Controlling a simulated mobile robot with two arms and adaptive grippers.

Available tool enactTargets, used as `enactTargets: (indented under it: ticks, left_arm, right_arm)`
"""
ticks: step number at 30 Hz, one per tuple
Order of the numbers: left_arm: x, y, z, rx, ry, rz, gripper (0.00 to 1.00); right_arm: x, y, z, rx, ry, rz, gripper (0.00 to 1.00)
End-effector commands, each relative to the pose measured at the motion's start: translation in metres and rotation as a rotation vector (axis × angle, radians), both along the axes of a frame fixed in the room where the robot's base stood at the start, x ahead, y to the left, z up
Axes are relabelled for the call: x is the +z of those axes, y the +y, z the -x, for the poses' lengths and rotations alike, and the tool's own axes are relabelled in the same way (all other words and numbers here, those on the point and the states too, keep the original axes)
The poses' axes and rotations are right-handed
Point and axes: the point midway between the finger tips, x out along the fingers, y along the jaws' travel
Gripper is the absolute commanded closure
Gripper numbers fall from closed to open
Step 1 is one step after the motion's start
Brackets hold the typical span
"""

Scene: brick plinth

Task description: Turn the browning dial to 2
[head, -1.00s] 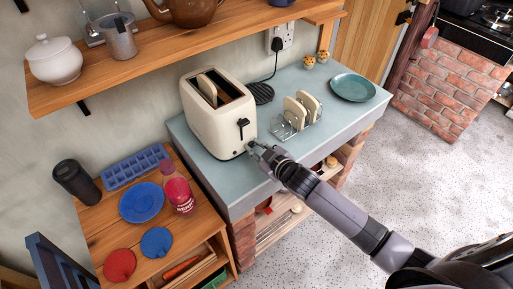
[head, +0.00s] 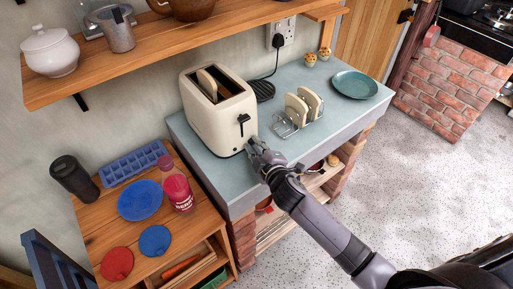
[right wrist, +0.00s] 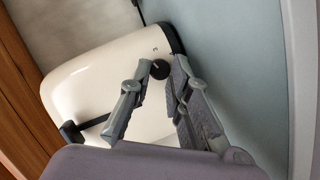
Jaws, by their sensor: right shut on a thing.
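The cream toaster (head: 222,124) stands on the blue-grey counter with a slice of bread (head: 208,84) in a slot. Its black lever (head: 243,119) is on the end facing my right arm. My right gripper (head: 254,144) is at the low part of that end and hides the dial in the head view. In the right wrist view, the small dark browning dial (right wrist: 160,69) sits between the fingertips of my right gripper (right wrist: 164,68), which is shut on it. My left gripper is not in view.
A toast rack (head: 297,113) with bread stands right of the toaster, and a teal plate (head: 355,84) lies behind it. A wooden shelf (head: 150,62) hangs above. The lower wooden table at left holds a bottle (head: 177,190) and blue plate (head: 140,201).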

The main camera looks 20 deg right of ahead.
Motion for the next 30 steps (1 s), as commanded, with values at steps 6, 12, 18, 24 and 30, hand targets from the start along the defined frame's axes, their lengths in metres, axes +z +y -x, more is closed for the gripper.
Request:
enactTargets:
  ticks: [6, 12, 18, 24, 30]
  left_arm:
    - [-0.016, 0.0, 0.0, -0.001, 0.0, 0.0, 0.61]
    - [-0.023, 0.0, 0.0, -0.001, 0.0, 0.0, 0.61]
    - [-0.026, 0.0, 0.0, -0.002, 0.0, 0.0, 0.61]
    - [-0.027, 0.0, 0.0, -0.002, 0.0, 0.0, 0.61]
    - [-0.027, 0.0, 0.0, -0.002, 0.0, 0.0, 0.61]
  right_arm:
    - [-0.006, 0.002, 0.001, 0.0, -0.048, 0.141, 1.0]
    - [-0.005, 0.002, 0.001, 0.001, -0.079, 0.227, 1.0]
    - [-0.005, 0.002, 0.001, 0.001, -0.094, 0.27, 1.0]
    - [-0.004, 0.002, 0.001, 0.001, -0.097, 0.28, 1.0]
    - [-0.005, 0.002, 0.002, 0.002, -0.098, 0.28, 1.0]
